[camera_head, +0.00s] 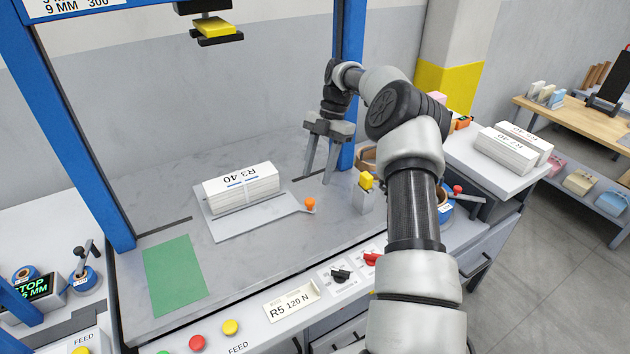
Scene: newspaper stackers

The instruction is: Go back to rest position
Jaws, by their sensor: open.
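My gripper (318,178) hangs from my arm with its fingers pointing down, toward the back right of the grey worktop (130,275). Its fingers are apart and nothing shows between them. It is to the right of the white paper stack marked R3 40 (240,190), clear of it. The stack lies on a light grey plate (225,230), whose narrow end at the right carries an orange knob (309,204). My arm crosses the right half of the view and hides part of the bench behind it.
A blue frame (75,110) stands around the worktop, with a yellow-and-black head (217,30) above. A green sheet (174,275) lies at front left. A yellow-topped block (365,186) stands right of my gripper. White stacks (512,147) rest on the right side table.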

